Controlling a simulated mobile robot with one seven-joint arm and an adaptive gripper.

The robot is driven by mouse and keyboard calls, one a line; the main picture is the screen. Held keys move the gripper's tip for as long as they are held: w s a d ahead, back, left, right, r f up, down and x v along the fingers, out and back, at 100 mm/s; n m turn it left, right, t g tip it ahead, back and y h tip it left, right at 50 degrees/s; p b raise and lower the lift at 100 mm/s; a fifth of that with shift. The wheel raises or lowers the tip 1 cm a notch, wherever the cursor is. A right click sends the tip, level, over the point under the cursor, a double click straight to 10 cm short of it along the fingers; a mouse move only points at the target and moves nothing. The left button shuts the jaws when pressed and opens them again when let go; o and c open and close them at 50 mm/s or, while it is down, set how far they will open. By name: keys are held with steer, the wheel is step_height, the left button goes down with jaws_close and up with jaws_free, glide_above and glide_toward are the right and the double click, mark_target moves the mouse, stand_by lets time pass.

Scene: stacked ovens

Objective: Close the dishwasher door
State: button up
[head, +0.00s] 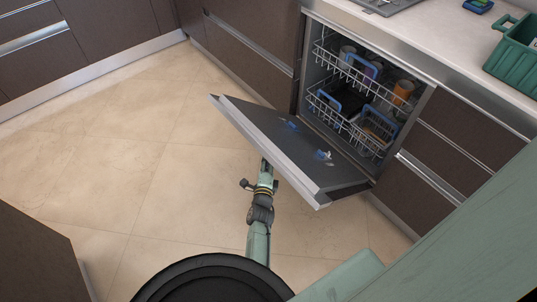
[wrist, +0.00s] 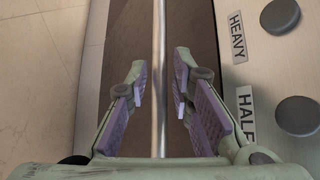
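The dishwasher door (head: 285,137) is part open, tilted outward and down, with its inner face up. The dishwasher (head: 365,85) behind it is open. In the head view my arm reaches up to the door's outer side, and the door hides my fingertips. In the wrist view my gripper (wrist: 160,88) is open. A thin metal handle bar (wrist: 159,45) runs between its fingers, and gaps show on both sides. Beside the bar is a pale control panel (wrist: 265,75) with dark knobs and the labels "HEAVY" and "HALF".
Dish racks (head: 345,118) hold cups and other dishes inside the dishwasher. Dark drawers (head: 240,50) flank it, under a pale counter (head: 440,35) with a green crate (head: 515,62). The tiled floor (head: 130,150) to the left is clear. A dark cabinet (head: 35,260) stands at lower left.

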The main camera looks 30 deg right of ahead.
steer(key=shift+x, duration=1.7)
jaws_close()
